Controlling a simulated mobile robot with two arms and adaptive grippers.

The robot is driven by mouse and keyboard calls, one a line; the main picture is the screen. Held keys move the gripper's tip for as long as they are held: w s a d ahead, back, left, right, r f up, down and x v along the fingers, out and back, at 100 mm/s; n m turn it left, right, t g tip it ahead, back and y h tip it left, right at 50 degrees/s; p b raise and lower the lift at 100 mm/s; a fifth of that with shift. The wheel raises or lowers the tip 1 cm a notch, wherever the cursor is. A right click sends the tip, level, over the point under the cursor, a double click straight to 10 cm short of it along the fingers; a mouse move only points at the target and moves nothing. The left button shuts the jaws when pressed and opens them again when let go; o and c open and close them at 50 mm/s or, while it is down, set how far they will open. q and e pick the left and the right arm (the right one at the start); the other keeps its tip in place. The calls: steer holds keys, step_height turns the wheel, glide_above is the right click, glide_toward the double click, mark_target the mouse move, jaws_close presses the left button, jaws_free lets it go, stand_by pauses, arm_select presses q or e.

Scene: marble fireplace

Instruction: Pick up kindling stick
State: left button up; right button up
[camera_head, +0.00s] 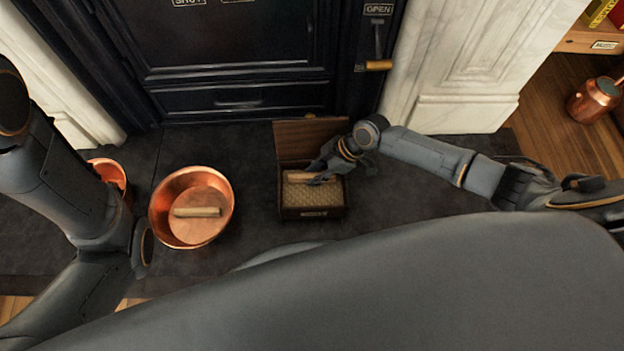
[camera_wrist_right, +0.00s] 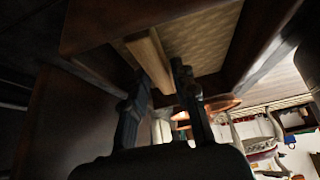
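A pale wooden kindling stick (camera_head: 300,178) lies in an open dark wooden box (camera_head: 312,213) with a woven, light-coloured lining. My right gripper (camera_head: 325,176) is down at the box, at the stick's right part. In the right wrist view the stick (camera_wrist_right: 149,56) runs between the two fingertips of the gripper (camera_wrist_right: 162,80). The fingers are apart, and I see no clear grip on the stick. A second stick (camera_head: 197,212) lies in a copper pan (camera_head: 160,224) left of the box. My left arm is at the left, but its gripper is out of view.
The box's raised lid (camera_head: 308,135) stands behind the gripper. A copper vessel (camera_head: 108,170) is partly hidden by my left arm. The black fireplace front (camera_head: 230,98) and white marble pillar (camera_head: 455,60) bound the dark hearth. Hearth right of the box is clear.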

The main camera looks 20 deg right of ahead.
jaws_close()
stand_by(0.3)
